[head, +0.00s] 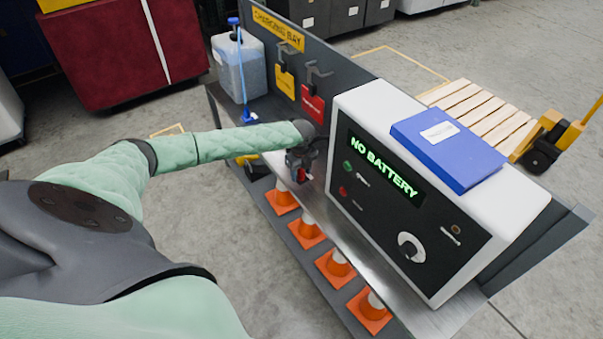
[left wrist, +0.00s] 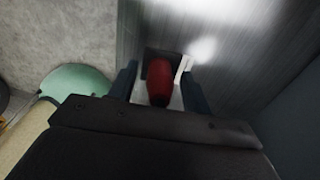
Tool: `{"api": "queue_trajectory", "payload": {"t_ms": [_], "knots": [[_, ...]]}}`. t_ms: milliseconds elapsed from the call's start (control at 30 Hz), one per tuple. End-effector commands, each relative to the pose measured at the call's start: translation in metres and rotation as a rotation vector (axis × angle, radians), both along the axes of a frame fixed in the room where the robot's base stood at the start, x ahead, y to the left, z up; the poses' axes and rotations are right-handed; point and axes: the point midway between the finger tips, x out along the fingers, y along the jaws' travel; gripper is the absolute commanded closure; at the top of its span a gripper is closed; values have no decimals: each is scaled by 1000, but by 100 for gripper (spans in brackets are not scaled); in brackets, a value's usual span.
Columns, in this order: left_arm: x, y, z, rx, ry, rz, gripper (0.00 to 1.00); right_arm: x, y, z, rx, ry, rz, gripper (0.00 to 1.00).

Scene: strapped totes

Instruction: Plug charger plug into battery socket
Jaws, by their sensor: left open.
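My left gripper (head: 300,172) is low over the metal shelf, just left of the charger (head: 400,190). In the left wrist view its fingers (left wrist: 160,92) are open on either side of a red, rounded part (left wrist: 160,80) with a dark block at its far end. This looks like the charger plug, but I cannot tell for sure. A small red bit (head: 302,174) shows at the gripper in the head view. The charger's green display reads NO BATTERY. I cannot make out the battery socket. My right gripper is not in view.
A blue binder (head: 448,148) lies on the charger. Several orange cones (head: 338,265) stand on the lower shelf. A water-blue jug (head: 238,68) stands at the bench's far end. Red and yellow tags (head: 312,103) hang on the back panel. A pallet (head: 480,115) lies behind.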

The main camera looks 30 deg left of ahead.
Motion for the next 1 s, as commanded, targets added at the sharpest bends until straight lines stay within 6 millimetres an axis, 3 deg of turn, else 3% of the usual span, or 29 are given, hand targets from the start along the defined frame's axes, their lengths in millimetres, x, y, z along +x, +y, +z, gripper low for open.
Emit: {"api": "queue_trajectory", "payload": {"t_ms": [1000], "knots": [[0, 0, 0, 0, 1, 0, 51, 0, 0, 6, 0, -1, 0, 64]]}}
